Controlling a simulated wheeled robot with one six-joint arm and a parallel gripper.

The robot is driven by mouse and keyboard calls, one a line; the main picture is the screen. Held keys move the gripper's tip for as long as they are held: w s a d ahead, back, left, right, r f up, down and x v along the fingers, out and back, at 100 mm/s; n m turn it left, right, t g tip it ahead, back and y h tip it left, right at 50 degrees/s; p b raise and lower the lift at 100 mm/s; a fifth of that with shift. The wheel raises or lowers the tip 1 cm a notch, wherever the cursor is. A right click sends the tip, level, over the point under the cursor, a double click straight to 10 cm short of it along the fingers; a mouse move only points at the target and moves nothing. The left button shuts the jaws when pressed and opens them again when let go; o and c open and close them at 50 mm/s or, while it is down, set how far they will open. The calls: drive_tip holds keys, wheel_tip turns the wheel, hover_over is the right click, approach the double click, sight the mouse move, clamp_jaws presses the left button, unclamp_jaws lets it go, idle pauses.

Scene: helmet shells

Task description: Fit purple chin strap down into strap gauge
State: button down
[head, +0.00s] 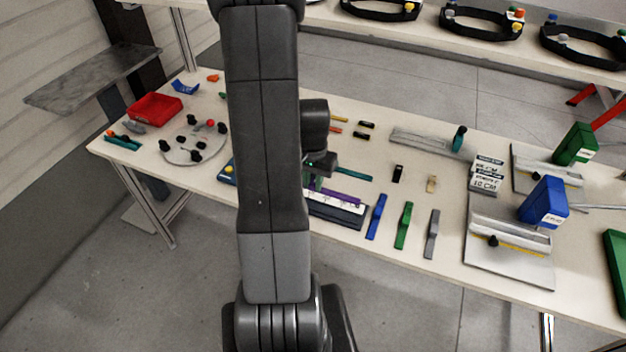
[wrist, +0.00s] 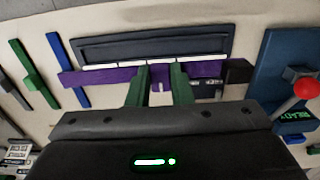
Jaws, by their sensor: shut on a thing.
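The purple chin strap (head: 346,199) is a long flat band with a slotted middle. It also spans the wrist view (wrist: 98,77). My gripper (head: 318,178) is shut on its middle, with dark green fingers (wrist: 161,88) on either side. The strap gauge (head: 343,214) is a long dark blue block with a white strip; in the wrist view (wrist: 150,46) its recessed face lies just beyond the strap. The strap runs roughly along the white strip and partly covers it. I cannot tell whether it touches the gauge. My arm hides the gauge's left end in the head view.
Blue (head: 376,216), green (head: 403,226) and grey (head: 432,234) straps lie right of the gauge. A black block (wrist: 237,71) sits at the strap's right end in the wrist view, near a blue panel with a red knob (wrist: 307,89). A red bin (head: 155,109) stands far left.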

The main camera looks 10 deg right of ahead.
drive_tip(key=b, duration=0.5)
hover_over(313, 207)
drive_tip(key=shift+f, duration=2.95)
drive_tip(key=shift+f+b, duration=0.2)
drive_tip(key=shift+b, duration=0.3)
drive_tip(key=shift+f, duration=0.3)
drive_tip(key=shift+f+b, duration=0.35)
drive_tip(key=shift+b, duration=0.2)
drive_tip(key=c, duration=1.2)
unclamp_jaws()
wheel_tip(313, 207, up, 14)
drive_tip(key=shift+f, duration=0.1)
